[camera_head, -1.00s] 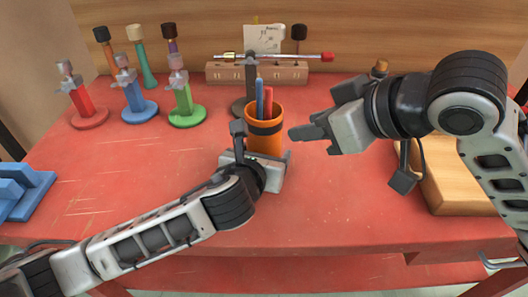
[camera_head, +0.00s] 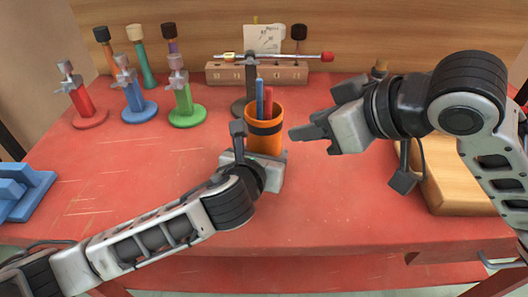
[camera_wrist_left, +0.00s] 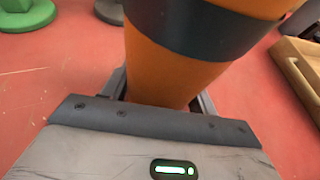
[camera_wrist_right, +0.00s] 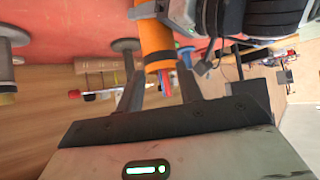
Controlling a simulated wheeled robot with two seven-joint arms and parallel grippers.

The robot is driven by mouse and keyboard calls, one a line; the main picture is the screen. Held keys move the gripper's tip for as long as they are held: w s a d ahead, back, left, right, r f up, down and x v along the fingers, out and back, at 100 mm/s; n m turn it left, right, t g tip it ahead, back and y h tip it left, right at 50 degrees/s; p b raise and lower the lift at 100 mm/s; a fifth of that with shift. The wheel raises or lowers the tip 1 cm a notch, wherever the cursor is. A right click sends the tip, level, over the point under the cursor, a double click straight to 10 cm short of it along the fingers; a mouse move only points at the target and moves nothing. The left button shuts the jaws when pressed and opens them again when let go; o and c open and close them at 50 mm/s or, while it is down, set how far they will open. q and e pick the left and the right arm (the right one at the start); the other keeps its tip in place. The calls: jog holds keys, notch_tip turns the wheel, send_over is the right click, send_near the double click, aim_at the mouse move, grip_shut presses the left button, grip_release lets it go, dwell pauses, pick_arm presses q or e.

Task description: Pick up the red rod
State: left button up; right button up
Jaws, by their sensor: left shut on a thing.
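The red rod (camera_head: 268,102) stands beside a blue rod (camera_head: 259,97) in an orange cup (camera_head: 266,140) with a dark band. Only their upper parts show; the cup hides the rest. My left gripper (camera_wrist_left: 163,95) is shut on the lower part of the cup, one finger on each side; the cup looks upright on the red table. My right gripper (camera_head: 315,112) is open and empty, to the right of the cup. In the right wrist view the red rod (camera_wrist_right: 167,88) and the cup (camera_wrist_right: 157,45) show beyond and between its spread fingers.
A dark stand (camera_head: 251,80) behind the cup carries a thin crossbar with a red end (camera_head: 327,57). A wooden block (camera_head: 225,73) stands at the back. Red (camera_head: 82,100), blue (camera_head: 134,95) and green (camera_head: 184,99) stands are at left. The front table is clear.

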jog(key=shift+c, duration=0.2)
jog(key=m+g+h, duration=0.1)
jog(key=m+h, duration=0.3)
jog(key=h, duration=0.1)
send_near(270, 98)
jog(key=shift+m, duration=0.3)
jog(key=shift+x, duration=4.3)
grip_shut()
